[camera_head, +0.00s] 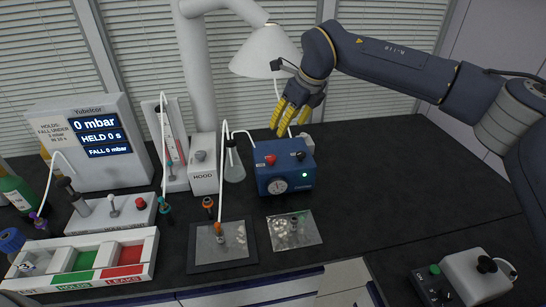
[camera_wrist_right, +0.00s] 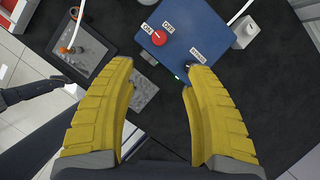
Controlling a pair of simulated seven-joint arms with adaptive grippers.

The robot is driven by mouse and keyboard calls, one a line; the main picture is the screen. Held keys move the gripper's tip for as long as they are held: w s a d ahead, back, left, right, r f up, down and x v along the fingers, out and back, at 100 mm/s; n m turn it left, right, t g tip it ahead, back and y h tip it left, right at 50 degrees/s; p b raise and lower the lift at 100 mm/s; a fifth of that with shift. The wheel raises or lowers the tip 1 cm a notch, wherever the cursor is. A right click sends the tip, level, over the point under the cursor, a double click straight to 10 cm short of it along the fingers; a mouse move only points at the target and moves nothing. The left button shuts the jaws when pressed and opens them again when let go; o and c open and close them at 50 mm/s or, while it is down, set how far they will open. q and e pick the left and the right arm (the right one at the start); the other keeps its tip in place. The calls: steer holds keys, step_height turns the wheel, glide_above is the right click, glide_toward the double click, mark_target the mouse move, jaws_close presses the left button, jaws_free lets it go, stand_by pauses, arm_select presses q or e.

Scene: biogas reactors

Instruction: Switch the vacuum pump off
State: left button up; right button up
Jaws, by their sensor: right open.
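The vacuum pump is a blue box (camera_head: 285,180) in the middle of the black bench. It has a red knob (camera_head: 270,159) at top left, a dark knob at top right, a round gauge and a small lit green lamp on its front. In the right wrist view the red knob (camera_wrist_right: 159,38) sits below white ON and OFF labels; its exact setting is too small to tell. My right gripper (camera_head: 288,122) is above and behind the pump, fingers pointing down. Its yellow fingers (camera_wrist_right: 158,68) are apart and empty, with the pump beyond the tips.
A display reading 0 mbar (camera_head: 97,125) stands at the left, beside a white HOOD box (camera_head: 203,168). A dark mat (camera_head: 205,260) and a clear bag (camera_head: 297,230) lie in front of the pump.

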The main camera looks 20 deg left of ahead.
mark_target(272, 157)
steer(key=x, duration=1.6)
steer(key=shift+s+f, duration=0.1)
steer(key=shift+f, duration=0.25)
steer(key=shift+c, duration=0.3)
jaws_close()
